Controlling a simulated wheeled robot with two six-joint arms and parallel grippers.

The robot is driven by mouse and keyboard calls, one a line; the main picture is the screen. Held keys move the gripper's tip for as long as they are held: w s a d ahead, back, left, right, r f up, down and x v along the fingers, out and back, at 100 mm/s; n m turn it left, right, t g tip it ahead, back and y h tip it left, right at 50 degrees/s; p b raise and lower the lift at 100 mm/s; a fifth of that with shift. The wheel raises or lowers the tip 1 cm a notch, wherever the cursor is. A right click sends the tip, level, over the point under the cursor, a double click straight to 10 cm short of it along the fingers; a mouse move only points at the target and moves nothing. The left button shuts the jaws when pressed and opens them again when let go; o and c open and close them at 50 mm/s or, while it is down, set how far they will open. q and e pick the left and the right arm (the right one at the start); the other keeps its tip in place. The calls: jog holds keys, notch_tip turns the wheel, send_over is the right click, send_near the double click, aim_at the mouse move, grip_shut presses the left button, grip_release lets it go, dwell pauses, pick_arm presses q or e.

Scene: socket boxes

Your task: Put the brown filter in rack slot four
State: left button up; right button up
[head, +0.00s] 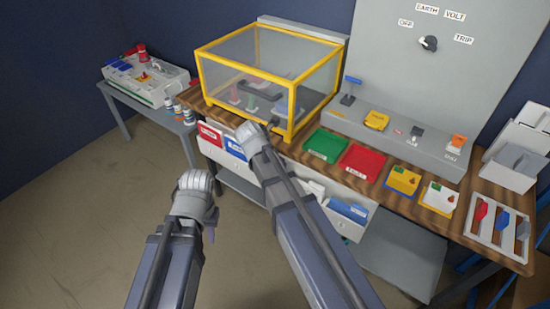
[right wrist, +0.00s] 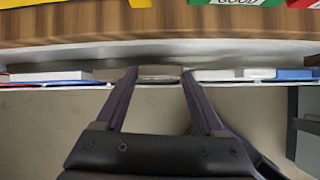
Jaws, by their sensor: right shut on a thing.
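My right gripper (right wrist: 158,74) is shut on a grey-brown flat piece, the brown filter (right wrist: 158,70), seen edge-on between the fingertips in the right wrist view. The filter is level with a row of pale, blue and red edges in front of the bench. In the head view my right arm hides the filter.
A white drawer (head: 210,153) with red and blue cards hangs under the bench's front edge. A yellow-framed clear case (head: 295,92) stands above it. The floor at left is clear.

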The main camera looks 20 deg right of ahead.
jog(key=shift+f, duration=0.1)
jog(key=shift+s+f+b, duration=0.1)
jog(key=shift+f+b, duration=1.65)
jog(key=shift+b, duration=0.1)
jog(key=o, duration=1.2)
jog(key=shift+o, duration=0.2)
jog(key=shift+r, duration=0.1)
jog(key=p+v, duration=0.6)
jog(key=v, duration=0.1)
jog(key=shift+r+p, duration=0.3)
jog(key=shift+p, duration=0.05)
